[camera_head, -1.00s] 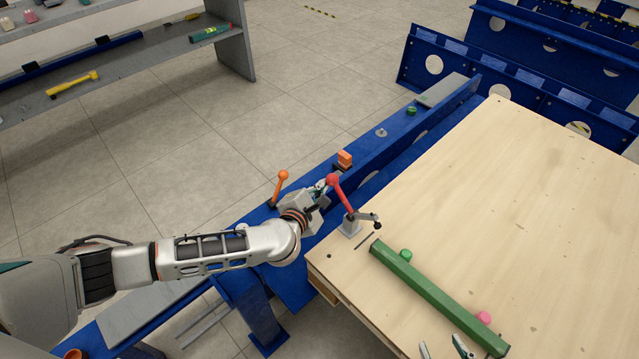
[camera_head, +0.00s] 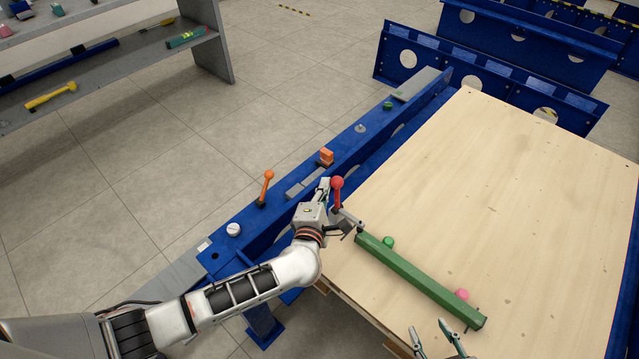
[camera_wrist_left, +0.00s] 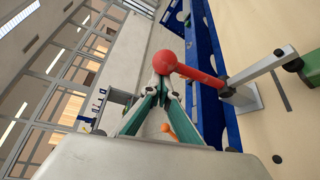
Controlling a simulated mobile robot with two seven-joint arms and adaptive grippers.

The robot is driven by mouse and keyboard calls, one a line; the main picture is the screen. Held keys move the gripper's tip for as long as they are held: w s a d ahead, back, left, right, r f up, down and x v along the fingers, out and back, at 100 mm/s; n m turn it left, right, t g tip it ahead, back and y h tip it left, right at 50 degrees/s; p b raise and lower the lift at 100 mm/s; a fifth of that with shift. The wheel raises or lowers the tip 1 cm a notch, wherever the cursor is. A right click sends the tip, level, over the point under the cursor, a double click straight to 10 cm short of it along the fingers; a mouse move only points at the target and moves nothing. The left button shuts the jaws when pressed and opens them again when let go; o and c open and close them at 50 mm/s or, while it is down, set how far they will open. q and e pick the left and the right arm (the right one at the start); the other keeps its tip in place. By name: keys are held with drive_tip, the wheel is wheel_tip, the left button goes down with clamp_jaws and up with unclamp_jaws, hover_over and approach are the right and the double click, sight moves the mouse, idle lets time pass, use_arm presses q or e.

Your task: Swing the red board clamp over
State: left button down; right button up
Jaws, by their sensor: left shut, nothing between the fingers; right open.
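The red board clamp (camera_head: 337,195) stands at the board's near-left corner, its red ball-topped handle roughly upright. Its grey base is mostly hidden by my wrist in the head view. In the left wrist view the red handle (camera_wrist_left: 200,77) runs from the ball to a grey bracket and bar. My left gripper (camera_head: 325,184) is shut and empty, its fingertips on the left side of the ball. In the left wrist view the fingertips (camera_wrist_left: 161,84) lie right against or just under the ball; contact is unclear. My right gripper (camera_head: 437,334) is open at the bottom edge.
Most of the board is clear.

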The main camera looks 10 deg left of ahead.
use_arm(q)
drive_tip(key=shift+s+d+r, duration=0.15)
drive_tip(key=shift+s+d, duration=0.05)
drive_tip(key=shift+d, duration=0.15)
use_arm(e)
drive_tip(key=shift+w+r, duration=0.1)
drive_tip(key=shift+r, duration=0.05)
use_arm(q)
drive_tip(key=shift+d, duration=0.1)
idle(0.3)
